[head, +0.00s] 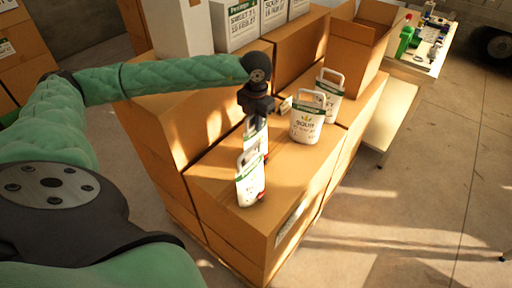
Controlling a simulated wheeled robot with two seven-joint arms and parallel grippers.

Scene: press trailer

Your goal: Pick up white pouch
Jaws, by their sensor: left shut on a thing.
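Several white pouches with loop handles and green-and-black print are on top of the cardboard boxes. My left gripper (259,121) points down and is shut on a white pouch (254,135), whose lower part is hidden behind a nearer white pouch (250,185). I cannot tell whether the held pouch touches the box or the nearer pouch. Two more white pouches stand to the right, one in front (307,121) and one behind (329,92). My right gripper is not in view.
The pouches are on a cardboard box stack (230,232). White printed cartons (237,25) and an open cardboard box (352,48) stand behind. A table (411,82) with a green bottle (404,40) is at the right. The floor at lower right is clear.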

